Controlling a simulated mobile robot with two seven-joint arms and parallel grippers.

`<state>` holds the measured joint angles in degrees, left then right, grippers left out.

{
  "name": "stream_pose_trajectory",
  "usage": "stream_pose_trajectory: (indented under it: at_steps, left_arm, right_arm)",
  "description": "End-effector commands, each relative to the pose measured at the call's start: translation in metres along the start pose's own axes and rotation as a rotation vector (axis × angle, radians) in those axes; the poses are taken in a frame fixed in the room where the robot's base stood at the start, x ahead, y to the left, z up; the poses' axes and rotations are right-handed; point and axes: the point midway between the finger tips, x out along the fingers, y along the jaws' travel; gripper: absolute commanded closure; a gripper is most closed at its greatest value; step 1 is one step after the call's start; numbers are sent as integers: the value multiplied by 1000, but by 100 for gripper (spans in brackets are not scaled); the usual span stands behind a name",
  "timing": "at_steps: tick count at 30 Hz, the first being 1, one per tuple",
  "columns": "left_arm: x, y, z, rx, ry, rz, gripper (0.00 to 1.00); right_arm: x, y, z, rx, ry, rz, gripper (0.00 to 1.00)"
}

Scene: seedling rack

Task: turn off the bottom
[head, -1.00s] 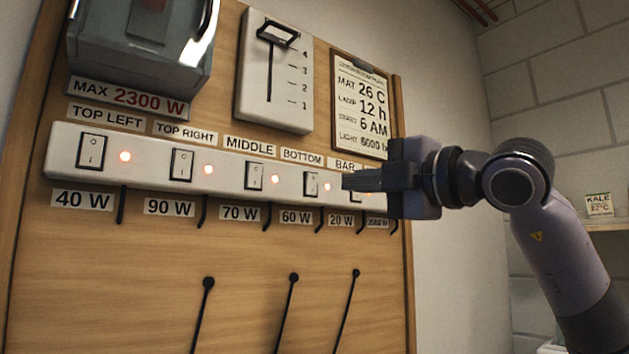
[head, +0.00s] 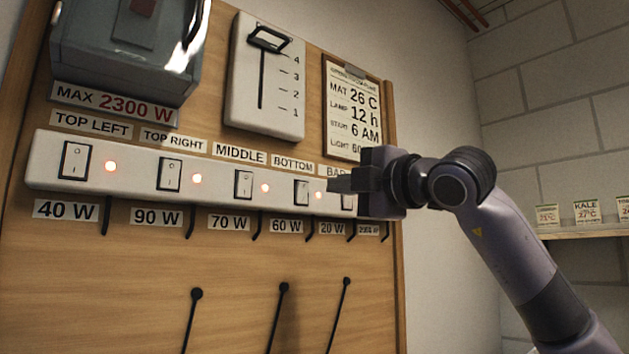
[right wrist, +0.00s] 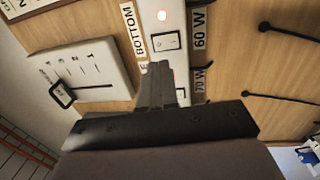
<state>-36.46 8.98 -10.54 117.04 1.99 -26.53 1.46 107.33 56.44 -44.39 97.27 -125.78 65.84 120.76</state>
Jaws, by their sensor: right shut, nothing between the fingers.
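The BOTTOM switch (head: 301,191) is a white rocker on the long white switch strip (head: 215,181), under the label BOTTOM (head: 293,164) and above the 60 W label (head: 286,226). Its red light (head: 318,195) is lit. In the right wrist view the BOTTOM switch (right wrist: 168,40) shows just beyond the fingertips (right wrist: 160,66). I cannot tell whether the tips touch the strip. My left gripper is out of view.
The TOP LEFT (head: 75,161), TOP RIGHT (head: 169,174) and MIDDLE (head: 243,184) switches have lit red lights. A grey lever box (head: 125,45), a slider panel (head: 265,85) and a notice (head: 352,105) are above. Black hooks and rods (head: 283,310) are below. A shelf with cards (head: 588,212) is at right.

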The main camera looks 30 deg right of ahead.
Motion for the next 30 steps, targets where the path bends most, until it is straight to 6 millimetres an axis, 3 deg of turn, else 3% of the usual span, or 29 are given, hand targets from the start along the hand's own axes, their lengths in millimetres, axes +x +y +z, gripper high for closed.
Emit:
stream_pose_trajectory:
  at_steps: [6, 12, 30]
  left_arm:
    - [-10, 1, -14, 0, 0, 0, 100]
    - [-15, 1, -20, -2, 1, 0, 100]
    - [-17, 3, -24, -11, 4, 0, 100]
  right_arm:
    - [44, 3, 0, 0, -1, -2, 100]
    - [66, 2, 0, 0, 0, 0, 100]
    - [76, 4, -1, 2, 0, -34, 100]
